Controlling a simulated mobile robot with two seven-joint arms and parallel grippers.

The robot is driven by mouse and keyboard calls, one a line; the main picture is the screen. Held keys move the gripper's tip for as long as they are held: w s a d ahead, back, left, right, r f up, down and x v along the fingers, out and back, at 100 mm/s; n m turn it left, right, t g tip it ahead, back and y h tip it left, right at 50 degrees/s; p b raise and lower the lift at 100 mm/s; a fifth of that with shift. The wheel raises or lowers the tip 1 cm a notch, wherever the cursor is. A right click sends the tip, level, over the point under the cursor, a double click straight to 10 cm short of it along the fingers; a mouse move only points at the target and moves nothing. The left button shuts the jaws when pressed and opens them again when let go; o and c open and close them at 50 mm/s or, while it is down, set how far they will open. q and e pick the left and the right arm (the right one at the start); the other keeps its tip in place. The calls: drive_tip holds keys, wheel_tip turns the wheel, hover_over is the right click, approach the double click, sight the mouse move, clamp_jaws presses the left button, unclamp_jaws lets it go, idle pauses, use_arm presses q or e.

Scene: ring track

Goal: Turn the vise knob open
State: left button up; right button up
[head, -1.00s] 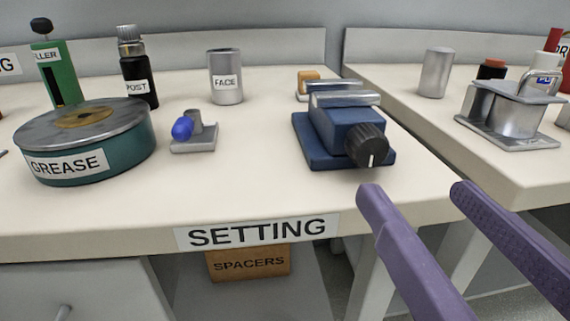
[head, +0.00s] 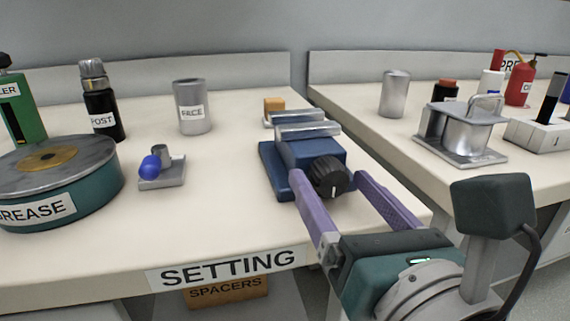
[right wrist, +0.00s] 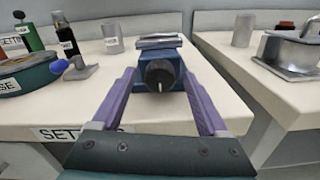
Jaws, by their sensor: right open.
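The blue vise (head: 288,163) stands near the right end of the bench labelled SETTING. Its black round knob (head: 329,176) faces the bench's front edge, with a white mark pointing down. My right gripper (head: 328,188) is open, its two purple fingers on either side of the knob. The right wrist view shows the knob (right wrist: 159,72) and vise (right wrist: 150,52) between the finger ends, with a gap on each side. I cannot tell how far the fingertips reach past the knob's face. My left gripper is not in view.
A teal GREASE tin (head: 95,205), a small grey stand with a blue ball (head: 163,175), a FACE cup (head: 191,108) and a POST bottle (head: 99,105) stand left. An orange block (head: 274,105) is behind the vise. Another bench with a metal fixture (head: 462,133) is right.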

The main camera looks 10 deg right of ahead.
drive_tip(key=shift+c, duration=0.2)
clamp_jaws()
idle(0.4)
